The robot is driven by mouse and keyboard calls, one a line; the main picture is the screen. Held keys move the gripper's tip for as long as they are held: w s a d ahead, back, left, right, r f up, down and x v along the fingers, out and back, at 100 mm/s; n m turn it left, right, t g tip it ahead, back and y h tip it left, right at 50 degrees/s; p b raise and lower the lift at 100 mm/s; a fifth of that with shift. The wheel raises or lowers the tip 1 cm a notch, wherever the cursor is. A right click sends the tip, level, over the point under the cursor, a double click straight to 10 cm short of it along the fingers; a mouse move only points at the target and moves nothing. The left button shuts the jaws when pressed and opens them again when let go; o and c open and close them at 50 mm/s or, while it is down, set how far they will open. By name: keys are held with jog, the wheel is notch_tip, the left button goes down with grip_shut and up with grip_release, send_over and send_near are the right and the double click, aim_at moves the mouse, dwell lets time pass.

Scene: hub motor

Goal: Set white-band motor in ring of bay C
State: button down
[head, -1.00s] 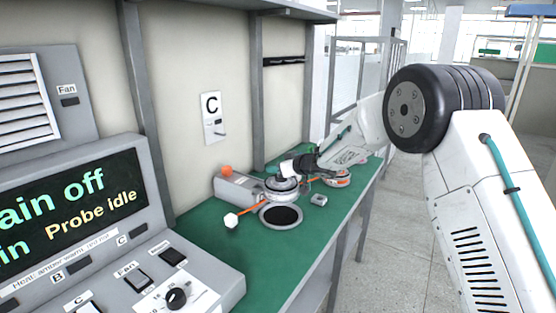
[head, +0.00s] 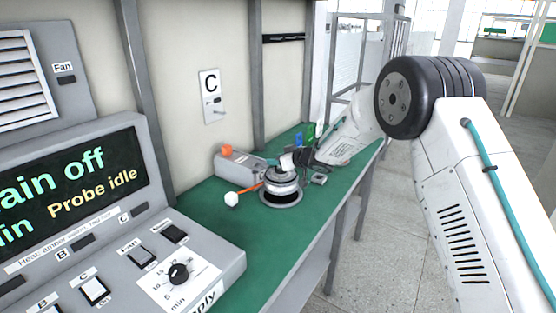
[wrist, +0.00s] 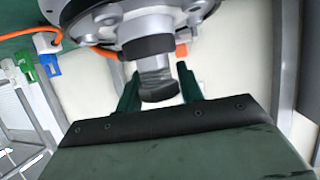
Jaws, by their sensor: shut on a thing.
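The white-band motor (head: 281,187) is a round grey and dark body with a pale band. It hangs upright from my gripper (head: 290,160) over the ring (head: 278,204) on the green bench below the C plate. The motor hides the back part of the ring; a dark strip of its inside shows in front. I cannot tell whether the motor touches the ring. In the wrist view, my gripper's dark green fingers (wrist: 158,92) stand either side of the motor's shaft (wrist: 154,68), shut on it. The motor's flange (wrist: 110,20) fills the top of that view.
The C plate (head: 211,96) is on the wall. The front-left bench (head: 240,240) is clear.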

dwell(0.3)
jog(key=shift+f, duration=0.55)
jog(key=shift+f, duration=0.2)
jog(key=shift+f, duration=0.3)
jog(key=shift+f, duration=0.7)
dwell(0.5)
